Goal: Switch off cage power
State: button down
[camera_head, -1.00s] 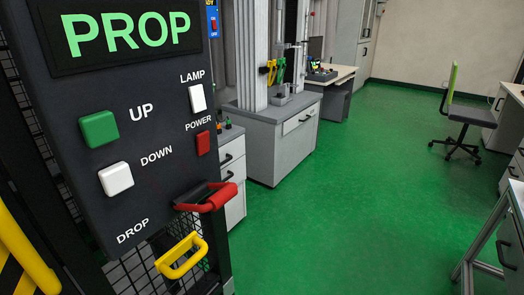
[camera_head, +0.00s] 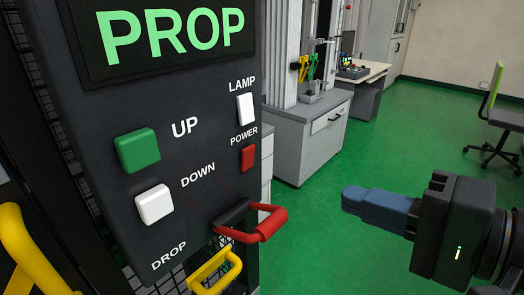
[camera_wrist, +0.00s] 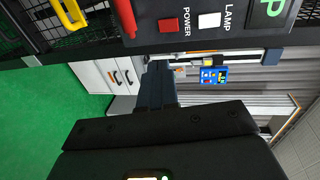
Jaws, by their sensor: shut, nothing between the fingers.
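A dark control panel (camera_head: 195,215) fills the left of the head view, with a display reading PROP. On it are a red POWER switch (camera_head: 247,158), a white LAMP switch (camera_head: 245,109), a green UP button (camera_head: 138,151) and a white DOWN button (camera_head: 154,204). A red DROP handle (camera_head: 262,225) juts out at the bottom. My gripper (camera_head: 350,198) is at the right, shut and empty, apart from the panel and pointing left toward it. In the wrist view the POWER switch (camera_wrist: 168,25) shows at the top, beyond the fingers (camera_wrist: 158,72). Whether the switch is on or off cannot be told.
A yellow handle (camera_head: 215,272) sits below the panel on the mesh cage. A yellow bar (camera_head: 30,255) stands at lower left. A grey cabinet (camera_head: 305,140) and a desk (camera_head: 365,75) stand behind. The green floor between is clear.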

aim_at(249, 155)
jog(key=shift+w+a+r, duration=0.1)
jog(key=shift+a+r, duration=0.2)
jog(key=shift+r, duration=0.35)
jog(key=shift+a, duration=0.1)
jog(key=x, duration=0.9)
jog(key=r+p+x, duration=0.1)
jog(key=x, duration=0.3)
jog(key=shift+w+a, duration=0.15)
jog(key=shift+a, duration=0.3)
